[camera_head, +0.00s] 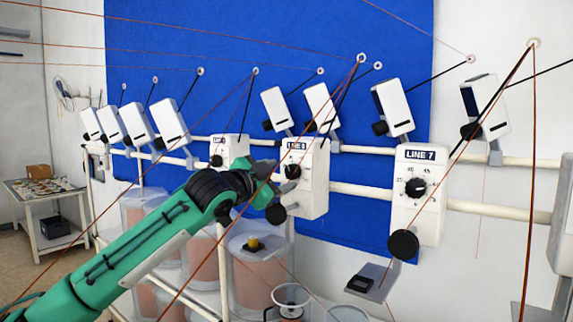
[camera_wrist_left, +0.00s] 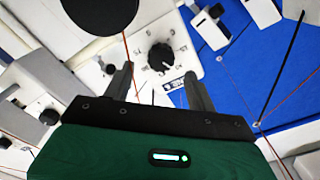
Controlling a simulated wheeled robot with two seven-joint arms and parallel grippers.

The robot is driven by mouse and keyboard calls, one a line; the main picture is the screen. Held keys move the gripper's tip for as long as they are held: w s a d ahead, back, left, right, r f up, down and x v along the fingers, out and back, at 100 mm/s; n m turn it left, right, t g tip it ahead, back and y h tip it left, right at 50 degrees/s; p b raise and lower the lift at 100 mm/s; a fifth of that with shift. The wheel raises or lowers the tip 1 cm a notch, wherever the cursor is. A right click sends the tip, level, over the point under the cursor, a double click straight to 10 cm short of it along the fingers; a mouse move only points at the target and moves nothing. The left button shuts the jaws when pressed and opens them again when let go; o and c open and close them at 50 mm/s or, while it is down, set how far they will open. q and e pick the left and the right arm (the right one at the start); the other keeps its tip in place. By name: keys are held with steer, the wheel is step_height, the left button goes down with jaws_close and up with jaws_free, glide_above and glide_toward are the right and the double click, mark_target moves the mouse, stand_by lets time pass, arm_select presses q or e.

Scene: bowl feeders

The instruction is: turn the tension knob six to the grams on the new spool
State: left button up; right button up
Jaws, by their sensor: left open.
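The line 6 tension box (camera_head: 311,178) is white, on the rail in the middle of the head view, and its label is partly legible. Its small black tension knob (camera_head: 292,171) is on the front face. My left gripper (camera_head: 268,178) is just left of that face. In the left wrist view, a black knob (camera_wrist_left: 160,57) on a numbered dial shows beyond the open left fingers (camera_wrist_left: 160,74), between their tips, with nothing held. I cannot tell whether they touch it. Copper-coloured spools in clear containers (camera_head: 262,268) stand below; which is new I cannot tell. My right gripper is not in view.
The line 7 box (camera_head: 420,205) is to the right, with a dial knob and a round black disc (camera_head: 403,245). Thin wires cross in front of the boxes and my left arm. A grey plate (camera_head: 374,281) sticks out below line 7. A side table (camera_head: 50,205) is far left.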

mark_target(290, 172)
arm_select(q)
steer(key=shift+p+x, duration=0.55)
steer(key=shift+x, duration=1.3)
steer(key=shift+a, duration=0.1)
steer(key=c, duration=1)
steer(key=shift+f, duration=0.1)
steer(key=n, duration=0.5)
steer(key=shift+n, duration=2.3)
